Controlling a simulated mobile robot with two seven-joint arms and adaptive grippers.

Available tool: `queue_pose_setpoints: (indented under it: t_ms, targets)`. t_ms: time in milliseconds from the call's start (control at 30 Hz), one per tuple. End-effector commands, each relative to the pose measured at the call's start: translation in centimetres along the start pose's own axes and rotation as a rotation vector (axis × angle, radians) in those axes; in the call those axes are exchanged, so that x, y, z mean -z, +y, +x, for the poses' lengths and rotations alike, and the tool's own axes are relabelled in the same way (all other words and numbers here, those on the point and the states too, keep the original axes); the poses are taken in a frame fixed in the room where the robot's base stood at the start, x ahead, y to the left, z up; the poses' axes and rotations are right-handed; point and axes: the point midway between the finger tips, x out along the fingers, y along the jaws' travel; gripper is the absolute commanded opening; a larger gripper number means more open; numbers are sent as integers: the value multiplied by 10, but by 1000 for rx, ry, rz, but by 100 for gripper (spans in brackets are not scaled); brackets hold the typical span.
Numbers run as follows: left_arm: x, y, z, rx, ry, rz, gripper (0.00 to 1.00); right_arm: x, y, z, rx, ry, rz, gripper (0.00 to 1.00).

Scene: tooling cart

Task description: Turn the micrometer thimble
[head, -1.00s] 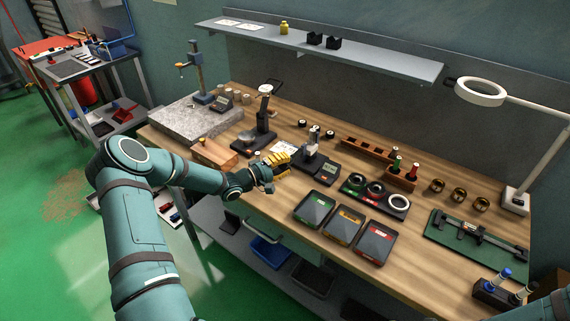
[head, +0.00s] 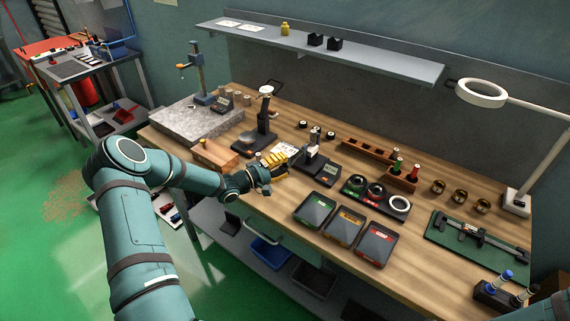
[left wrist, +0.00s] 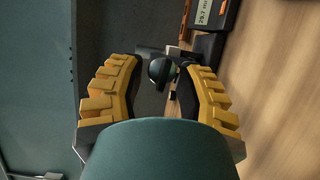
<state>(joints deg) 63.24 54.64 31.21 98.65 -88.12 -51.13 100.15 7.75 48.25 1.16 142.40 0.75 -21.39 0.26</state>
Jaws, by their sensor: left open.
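The micrometer (head: 312,142) stands upright on a dark base with a small display (head: 329,170), near the middle of the workbench. Its thimble is too small to make out in the head view. In the left wrist view, a dark round knob (left wrist: 161,70), which looks like the thimble end, sits between the yellow fingertips, with the lit display (left wrist: 204,12) beyond at the top. My left gripper (head: 276,164) is open beside the micrometer's left side. Its fingers (left wrist: 163,82) stand apart with visible gaps to the knob. My right gripper is not in view.
A black dial gauge stand (head: 264,122) and a wooden block (head: 214,154) are close to my left gripper. Several trays, starting with a green-marked one (head: 315,210), lie in front of the micrometer. A ring-gauge tray (head: 376,190) is to its right. A shelf (head: 370,56) hangs above.

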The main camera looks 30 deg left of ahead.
Motion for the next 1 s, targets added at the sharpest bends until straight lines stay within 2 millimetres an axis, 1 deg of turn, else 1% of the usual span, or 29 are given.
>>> queue_pose_setpoints:
  t_ms: [300, 500, 700, 1000]
  targets:
    - [2, 0, -62, 1, 4, 1, 34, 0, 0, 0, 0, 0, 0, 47]
    - [2, 1, -95, -1, 4, 1, 34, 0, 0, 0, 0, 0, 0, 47]
    - [2, 1, -109, -2, 3, 1, 34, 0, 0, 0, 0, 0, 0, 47]
    - [2, 1, -111, -2, 3, 1, 34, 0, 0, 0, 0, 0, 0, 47]
